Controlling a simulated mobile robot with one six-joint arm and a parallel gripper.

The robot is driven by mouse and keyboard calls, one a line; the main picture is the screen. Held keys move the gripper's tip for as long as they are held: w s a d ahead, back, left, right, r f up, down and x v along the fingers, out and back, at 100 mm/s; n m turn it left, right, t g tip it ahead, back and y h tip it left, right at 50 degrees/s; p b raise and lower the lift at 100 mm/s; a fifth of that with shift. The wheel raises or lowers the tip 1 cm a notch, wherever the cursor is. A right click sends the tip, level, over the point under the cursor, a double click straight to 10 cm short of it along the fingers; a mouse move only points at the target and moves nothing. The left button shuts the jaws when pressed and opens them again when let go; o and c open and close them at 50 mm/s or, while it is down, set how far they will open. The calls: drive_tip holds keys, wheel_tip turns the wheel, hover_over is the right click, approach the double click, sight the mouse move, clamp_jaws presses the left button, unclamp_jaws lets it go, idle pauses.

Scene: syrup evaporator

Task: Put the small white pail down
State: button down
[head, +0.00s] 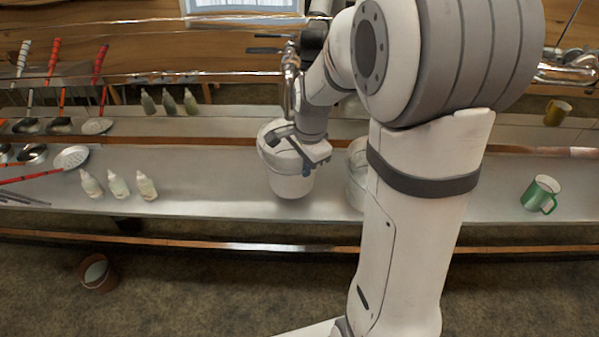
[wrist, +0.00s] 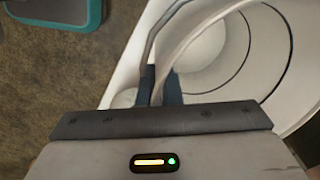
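A small white pail (head: 288,178) is at the middle of the long metal bench (head: 225,182), tilted a little. My gripper (head: 318,166) is at its upper right side. I cannot tell whether the pail's base touches the bench.
Another whitish pail (head: 355,180) stands just right, partly hidden by my arm. Several white bottles (head: 118,185) and ladles (head: 72,158) are at left. A green mug (head: 540,195) stands at right. A brown bucket (head: 97,273) is on the floor. Bench between bottles and pail is clear.

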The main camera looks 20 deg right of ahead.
sight(304, 182)
wheel_tip(304, 182, down, 5)
drive_tip(key=shift+w+f, duration=0.15)
drive_tip(key=shift+f, duration=0.1)
idle(0.3)
drive_tip(key=shift+f, duration=0.15)
drive_tip(key=c, duration=1.6)
unclamp_jaws()
